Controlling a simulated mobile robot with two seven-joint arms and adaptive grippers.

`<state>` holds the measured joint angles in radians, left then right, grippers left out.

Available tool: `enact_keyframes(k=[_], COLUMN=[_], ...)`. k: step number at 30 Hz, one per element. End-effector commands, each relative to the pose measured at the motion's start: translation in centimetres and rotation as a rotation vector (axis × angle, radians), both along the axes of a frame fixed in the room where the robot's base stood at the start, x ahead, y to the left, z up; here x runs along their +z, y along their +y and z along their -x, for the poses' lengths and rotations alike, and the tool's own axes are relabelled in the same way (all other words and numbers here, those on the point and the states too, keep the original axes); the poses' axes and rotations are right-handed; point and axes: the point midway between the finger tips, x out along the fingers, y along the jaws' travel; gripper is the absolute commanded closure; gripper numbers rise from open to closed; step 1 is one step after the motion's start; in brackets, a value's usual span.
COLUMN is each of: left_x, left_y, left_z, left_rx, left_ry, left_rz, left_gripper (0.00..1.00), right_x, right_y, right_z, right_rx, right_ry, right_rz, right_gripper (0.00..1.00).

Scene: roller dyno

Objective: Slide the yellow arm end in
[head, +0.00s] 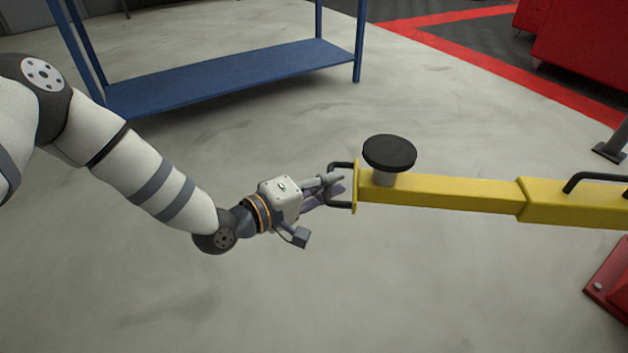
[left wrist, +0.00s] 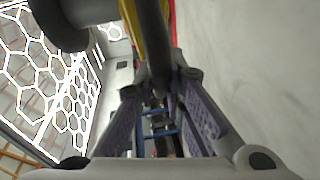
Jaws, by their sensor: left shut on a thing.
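The yellow arm (head: 450,192) runs level from the right edge toward the middle in the head view. Its thinner inner section sticks out of a thicker outer sleeve (head: 570,205). A round black pad (head: 390,152) stands on top near its free end. A dark loop handle (head: 341,186) is fixed to the end plate. My left gripper (head: 335,187) is at this handle with its fingers shut on it. In the left wrist view the dark handle bar (left wrist: 158,65) passes between the fingers, with yellow behind it (left wrist: 132,20). My right gripper is not in view.
A blue shelf frame (head: 235,78) stands at the back left. Red cabinets (head: 585,45) stand at the back right, near red floor lines. A red foot (head: 610,280) is at the lower right. The grey floor around the arm end is clear.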

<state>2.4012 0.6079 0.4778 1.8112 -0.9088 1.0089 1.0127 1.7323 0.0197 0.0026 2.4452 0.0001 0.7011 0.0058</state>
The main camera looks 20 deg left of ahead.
Motion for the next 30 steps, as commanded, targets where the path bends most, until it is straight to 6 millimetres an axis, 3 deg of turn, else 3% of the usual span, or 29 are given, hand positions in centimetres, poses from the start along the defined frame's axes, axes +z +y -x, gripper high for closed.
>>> enact_keyframes(k=[3, 10, 22, 23, 25, 30], left_x=[0.1, 0.1, 0.2, 0.2, 0.2, 0.1], left_y=[-3.7, -8.2, -9.1, -9.1, -9.0, -9.0], left_z=[-0.8, -1.8, -2.0, -2.0, -2.0, -2.0], left_rx=[-0.008, -0.006, -0.004, -0.004, -0.004, -0.004], left_ry=[-0.006, -0.006, -0.006, -0.006, -0.006, -0.003], left_rz=[0.000, -0.001, -0.001, -0.001, -0.001, -0.001], left_gripper=[1.00, 1.00, 1.00, 0.87, 0.71, 0.69], right_x=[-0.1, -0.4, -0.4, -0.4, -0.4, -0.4], right_y=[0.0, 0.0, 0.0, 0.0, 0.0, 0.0], right_z=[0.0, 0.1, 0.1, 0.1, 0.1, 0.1], right_rx=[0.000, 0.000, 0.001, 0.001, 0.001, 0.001], right_ry=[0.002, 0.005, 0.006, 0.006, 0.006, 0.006], right_rz=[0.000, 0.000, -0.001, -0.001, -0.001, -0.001], right_gripper=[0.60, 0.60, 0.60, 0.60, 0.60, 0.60])
